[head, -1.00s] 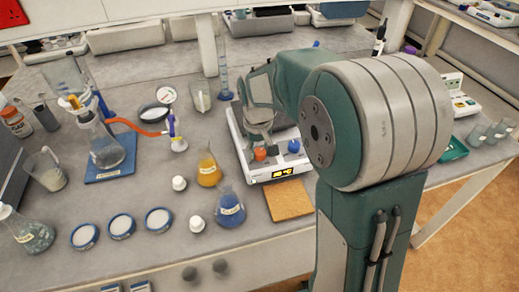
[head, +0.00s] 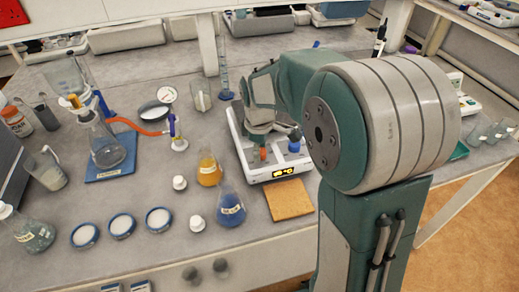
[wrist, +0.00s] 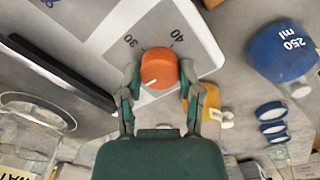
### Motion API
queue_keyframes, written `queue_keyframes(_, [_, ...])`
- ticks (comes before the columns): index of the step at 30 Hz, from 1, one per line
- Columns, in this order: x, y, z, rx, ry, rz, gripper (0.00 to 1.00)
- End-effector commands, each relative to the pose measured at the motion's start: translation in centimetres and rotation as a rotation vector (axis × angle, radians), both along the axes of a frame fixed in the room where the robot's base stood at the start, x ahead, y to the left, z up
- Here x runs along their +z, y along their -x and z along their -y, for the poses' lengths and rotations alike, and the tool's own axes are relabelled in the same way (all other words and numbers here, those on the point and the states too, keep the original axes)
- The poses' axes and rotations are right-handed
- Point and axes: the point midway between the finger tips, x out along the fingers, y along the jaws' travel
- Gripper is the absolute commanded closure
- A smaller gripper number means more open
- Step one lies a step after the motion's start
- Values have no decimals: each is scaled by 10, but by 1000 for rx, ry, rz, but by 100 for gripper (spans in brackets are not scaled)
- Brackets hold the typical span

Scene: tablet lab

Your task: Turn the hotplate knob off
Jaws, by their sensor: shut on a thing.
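The hotplate (head: 242,153) is a white unit with a lit yellow display on its front, standing on the bench. Its orange knob (head: 263,154) is at the front left, and a blue knob (head: 294,146) is to its right. In the wrist view the orange knob (wrist: 158,68) sits between the two fingers of my gripper (wrist: 160,74), which is shut on it. The knob's white mark points to the lower left, and the numbers 30 and 40 show beside it. In the head view my arm and gripper hide part of the hotplate top.
An orange-liquid flask (head: 208,170) and a blue-liquid flask (head: 230,207) stand left of the hotplate. A brown square pad (head: 289,201) lies in front of it. A tall blue-based cylinder (head: 225,80) stands behind. Several dishes and bottles cover the left bench.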

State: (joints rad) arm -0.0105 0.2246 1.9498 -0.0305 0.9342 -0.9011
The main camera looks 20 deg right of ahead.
Motion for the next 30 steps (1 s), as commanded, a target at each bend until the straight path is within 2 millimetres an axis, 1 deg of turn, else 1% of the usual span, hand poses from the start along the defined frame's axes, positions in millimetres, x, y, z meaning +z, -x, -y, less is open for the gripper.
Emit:
queue_keyframes(1, [-2, 1, 0, 15, 0, -6, 100])
queue_keyframes(7, [-3, 2, 0, 59, 0, -7, 100])
queue_keyframes(20, [-3, 2, 0, 69, 0, -8, 100])
queue_keyframes(21, [-3, 2, 0, 69, 0, -8, 49])
queue_keyframes(23, [-2, 2, 0, 69, 0, -7, 22])
queue_keyframes(24, [-2, 1, 0, 69, 0, -6, 19])
queue_keyframes(30, [-1, 1, 0, 68, 0, -3, 19])
